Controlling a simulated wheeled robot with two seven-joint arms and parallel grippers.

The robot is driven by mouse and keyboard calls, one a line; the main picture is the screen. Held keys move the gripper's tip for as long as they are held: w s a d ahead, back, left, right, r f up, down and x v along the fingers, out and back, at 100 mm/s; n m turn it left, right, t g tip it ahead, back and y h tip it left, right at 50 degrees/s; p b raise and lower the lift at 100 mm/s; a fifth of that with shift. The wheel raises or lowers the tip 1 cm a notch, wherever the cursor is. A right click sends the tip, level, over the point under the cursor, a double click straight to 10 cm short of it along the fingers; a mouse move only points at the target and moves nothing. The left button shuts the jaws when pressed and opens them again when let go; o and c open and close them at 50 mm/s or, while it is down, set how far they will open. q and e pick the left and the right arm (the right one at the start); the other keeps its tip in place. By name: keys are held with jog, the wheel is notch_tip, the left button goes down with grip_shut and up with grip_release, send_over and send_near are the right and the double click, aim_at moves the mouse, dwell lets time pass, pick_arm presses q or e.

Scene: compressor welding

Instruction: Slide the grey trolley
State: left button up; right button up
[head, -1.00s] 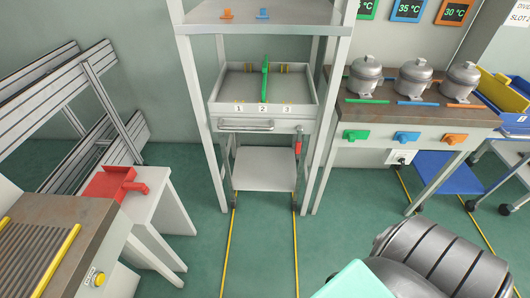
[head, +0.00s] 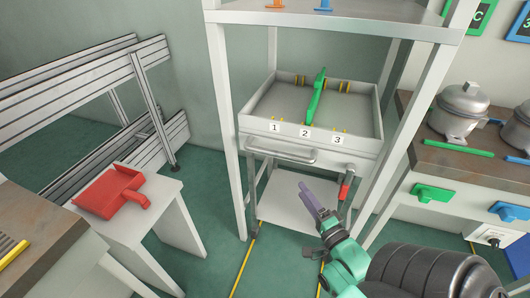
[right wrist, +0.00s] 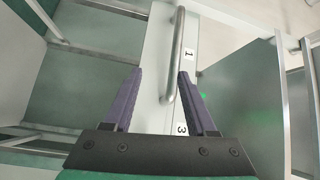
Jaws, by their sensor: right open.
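The grey trolley (head: 262,135) stands inside a tall white frame in the head view. Its top tray has slots numbered 1, 2 and 3, a green divider, and a bar handle (head: 282,156) on its front. A red lever (head: 345,186) hangs at its front right. My right gripper (head: 312,196) is open and empty, in front of and below the handle. In the right wrist view, the handle (right wrist: 174,60) runs up from between the open fingers (right wrist: 160,100), with labels 1 and 3 beside it. I cannot tell whether the fingers touch it. My left gripper is out of view.
The white frame (head: 228,130) has posts on both sides of the trolley. A red holder (head: 112,192) sits on a white stand at left. A bench with grey compressors (head: 460,108) is at right. Yellow floor lines (head: 245,262) run forward from the trolley over clear green floor.

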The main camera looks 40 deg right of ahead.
notch_tip(320, 180, up, 2)
send_near(280, 154)
jog(key=shift+t, duration=0.4)
jog(key=x, duration=0.3)
jog(key=f+x, duration=0.1)
jog(key=x, duration=0.6)
jog(key=shift+w+d+f, duration=0.25)
jog(key=shift+w+d, duration=0.1)
jog(key=shift+w, duration=0.05)
grip_shut()
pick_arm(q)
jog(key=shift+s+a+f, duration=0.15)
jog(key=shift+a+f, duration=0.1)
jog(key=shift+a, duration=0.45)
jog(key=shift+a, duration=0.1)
